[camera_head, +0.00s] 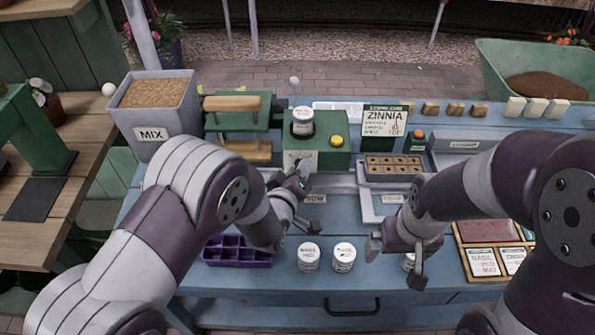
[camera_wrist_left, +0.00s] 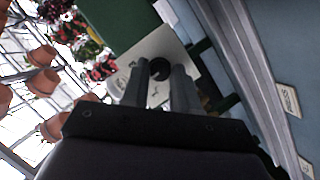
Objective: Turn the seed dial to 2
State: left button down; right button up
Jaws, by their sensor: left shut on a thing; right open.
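The seed dial shows in the left wrist view as a round black knob (camera_wrist_left: 159,68) on a pale plate (camera_wrist_left: 152,48). The plate is on the front of the green seeder box (camera_head: 331,158). My left gripper (camera_head: 303,184) is at the front of this box, and it also shows in the left wrist view (camera_wrist_left: 158,82). Its two fingers are shut on the knob, one on each side. The marks on the plate are mostly hidden or too small to read, so the dial's setting cannot be told. My right gripper (camera_head: 396,262) is open and empty above the front right of the bench.
A black-banded jar (camera_head: 303,123) and a yellow button (camera_head: 337,141) are on top of the box. A ZINNIA card (camera_head: 385,121) stands to its right. White-lidded jars (camera_head: 308,257) (camera_head: 344,257) and a purple tray (camera_head: 238,252) stand along the front.

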pick_arm(q)
jog(key=c, duration=0.9)
grip_release()
jog(key=v, duration=1.2)
jog(key=shift+s+a, duration=0.15)
jog(key=shift+s, duration=0.15)
